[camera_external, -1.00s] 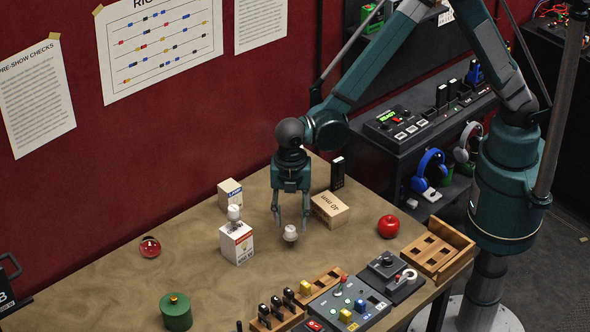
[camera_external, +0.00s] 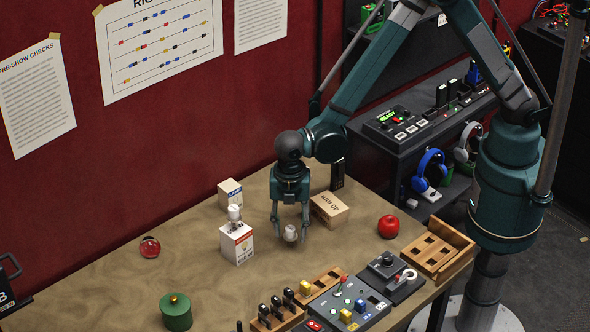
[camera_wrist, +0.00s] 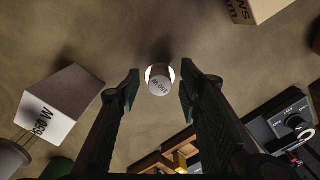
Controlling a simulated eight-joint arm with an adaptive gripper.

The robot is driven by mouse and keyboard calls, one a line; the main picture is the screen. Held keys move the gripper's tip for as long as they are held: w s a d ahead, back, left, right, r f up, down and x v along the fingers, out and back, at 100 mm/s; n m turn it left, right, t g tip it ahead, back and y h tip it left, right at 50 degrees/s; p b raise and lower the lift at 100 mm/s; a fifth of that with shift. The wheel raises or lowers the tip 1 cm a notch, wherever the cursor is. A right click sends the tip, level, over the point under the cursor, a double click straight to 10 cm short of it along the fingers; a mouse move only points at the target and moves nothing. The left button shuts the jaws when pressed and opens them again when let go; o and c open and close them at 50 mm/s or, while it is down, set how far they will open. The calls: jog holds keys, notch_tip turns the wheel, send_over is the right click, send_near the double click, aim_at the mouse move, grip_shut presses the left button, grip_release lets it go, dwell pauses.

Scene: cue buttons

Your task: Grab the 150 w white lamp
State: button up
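A small white lamp (camera_external: 290,233) stands on the table below my gripper. In the wrist view the gripper (camera_wrist: 159,84) is open, with a gap between each finger and the lamp. A second white lamp (camera_external: 234,212) sits on top of a white box (camera_external: 236,243) to the left. That box (camera_wrist: 60,105) reads 650 W in the wrist view.
A small box (camera_external: 230,193) stands behind the white box. A tan box (camera_external: 330,208) lies close to the right of my gripper. A red apple (camera_external: 388,226), a wooden tray (camera_external: 437,250) and a button panel (camera_external: 348,306) are nearer the front. A green pot (camera_external: 175,311) stands front left.

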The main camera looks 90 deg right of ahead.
jog(key=shift+f, duration=1)
jog(key=shift+c, duration=0.3)
jog(key=c, duration=0.7)
